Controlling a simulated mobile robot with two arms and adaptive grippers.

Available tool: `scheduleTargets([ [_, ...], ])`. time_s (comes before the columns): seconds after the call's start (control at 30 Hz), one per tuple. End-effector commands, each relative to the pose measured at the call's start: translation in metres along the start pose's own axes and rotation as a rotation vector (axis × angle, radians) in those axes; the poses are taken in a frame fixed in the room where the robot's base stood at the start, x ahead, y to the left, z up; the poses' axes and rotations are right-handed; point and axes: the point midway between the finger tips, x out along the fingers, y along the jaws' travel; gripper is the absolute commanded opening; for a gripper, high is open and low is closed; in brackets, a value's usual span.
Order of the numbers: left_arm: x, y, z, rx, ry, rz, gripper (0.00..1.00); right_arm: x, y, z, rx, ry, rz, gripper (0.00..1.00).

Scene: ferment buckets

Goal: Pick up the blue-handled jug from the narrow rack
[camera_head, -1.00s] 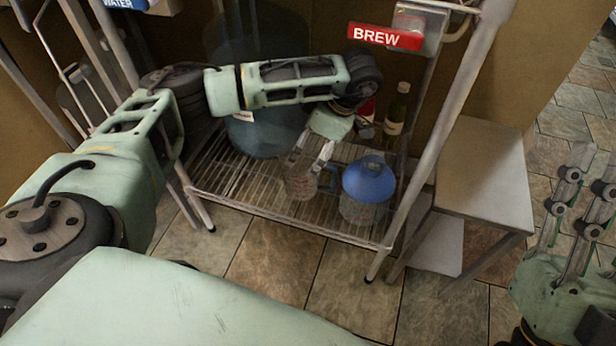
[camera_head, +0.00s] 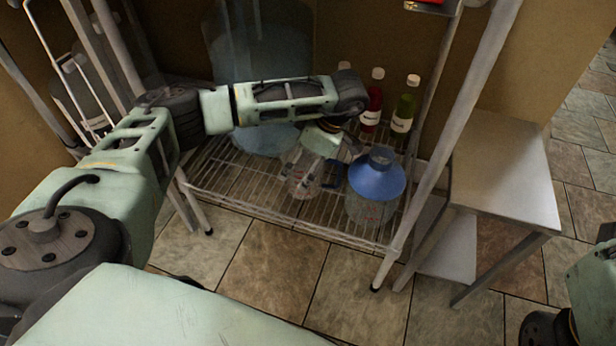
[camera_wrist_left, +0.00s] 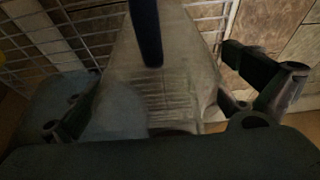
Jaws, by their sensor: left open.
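The clear jug (camera_head: 300,187) stands on the wire shelf of the narrow rack (camera_head: 290,212). Its blue handle (camera_head: 334,174) is on its right side in the head view. My left gripper (camera_head: 303,168) is open and reaches down over the jug, with its fingers at the jug's upper part. In the left wrist view the jug (camera_wrist_left: 185,95) lies between the two spread fingers, with the blue handle (camera_wrist_left: 147,35) at top centre. Whether the fingers touch the jug cannot be told. Only part of my right arm shows at the right edge; its gripper is out of view.
A clear container topped by a blue funnel (camera_head: 377,182) stands close right of the jug. Red (camera_head: 371,108) and green (camera_head: 404,110) bottles stand behind. A large bluish vessel (camera_head: 265,140) is left. A rack post (camera_head: 440,140) and a small table (camera_head: 500,165) are right.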

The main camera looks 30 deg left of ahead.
Motion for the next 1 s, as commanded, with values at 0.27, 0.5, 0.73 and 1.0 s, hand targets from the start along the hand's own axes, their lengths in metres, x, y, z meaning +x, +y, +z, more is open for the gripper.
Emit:
scheduleTargets([
  [0.27,0.0111,-0.0002,0.0,0.001,0.0,0.001,1.0,0.0034,-0.0007,-0.0009,-0.002,0.017,-0.007,0.4],
  [0.5,0.0109,-0.0002,0.0001,0.001,0.0,0.001,0.87,0.0033,-0.0007,-0.0009,-0.002,0.016,-0.007,0.4],
  [0.73,0.0108,-0.0002,0.0002,0.001,0.0,0.001,0.67,0.0032,-0.0008,-0.0009,-0.002,0.016,-0.007,0.4],
  [1.0,0.0106,-0.0002,0.0002,0.001,0.0,0.001,0.54,0.0032,-0.0008,-0.0008,-0.002,0.016,-0.007,0.4],
])
